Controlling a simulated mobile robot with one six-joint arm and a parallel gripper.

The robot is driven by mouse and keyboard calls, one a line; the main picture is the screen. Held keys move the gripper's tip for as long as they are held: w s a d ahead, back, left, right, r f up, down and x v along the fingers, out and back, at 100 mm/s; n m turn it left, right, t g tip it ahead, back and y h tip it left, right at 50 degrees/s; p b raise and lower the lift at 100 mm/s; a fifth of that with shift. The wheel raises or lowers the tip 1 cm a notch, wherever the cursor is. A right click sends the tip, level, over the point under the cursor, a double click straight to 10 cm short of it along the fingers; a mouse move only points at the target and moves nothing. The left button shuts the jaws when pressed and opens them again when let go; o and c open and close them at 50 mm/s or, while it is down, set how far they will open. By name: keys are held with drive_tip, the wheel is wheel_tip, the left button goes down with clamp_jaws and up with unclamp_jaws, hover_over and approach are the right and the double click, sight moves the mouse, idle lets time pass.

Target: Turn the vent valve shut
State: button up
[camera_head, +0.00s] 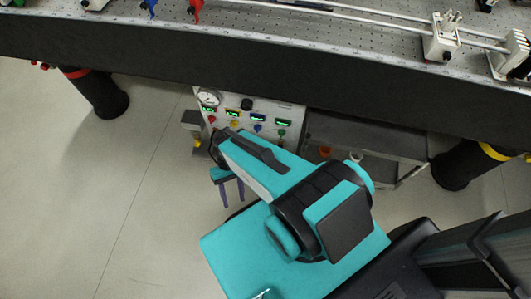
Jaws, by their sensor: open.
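A white control panel (290,105) stands under the bench and carries a round gauge (208,98) and a black knob (246,104). Below its green displays are small knobs: red (212,119), yellow (235,123), blue (257,128) and green (281,133). A small yellow part (197,142) shows at the panel's left. No label is readable, so I cannot tell which is the vent valve. My gripper (234,201) shows two purple fingers, apart and with nothing between them, lower in the picture than the panel. My teal arm hides part of the panel's lower side.
The perforated bench top (350,43) with rails and holders crosses the top, with a dark front edge. Black legs (98,97) stand left and right (465,165). A grey shelf cart (370,137) is right of the panel. The floor at left is clear.

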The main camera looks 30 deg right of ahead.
drive_tip(key=d+r+h+p, duration=0.1)
drive_tip(key=d+r+p, duration=0.2)
drive_tip(key=r+p, duration=0.4)
drive_tip(key=s+d+r+h+p, duration=0.1)
drive_tip(key=d+r+p, duration=0.1)
drive_tip(key=r+p, duration=0.6)
drive_tip(key=d+r+t+h+p, duration=0.1)
drive_tip(key=d+r+p, duration=0.2)
drive_tip(key=r+p, duration=0.4)
drive_tip(key=p, duration=0.4)
drive_tip(key=shift+s+d+r, duration=0.2)
drive_tip(key=shift+d+r, duration=0.15)
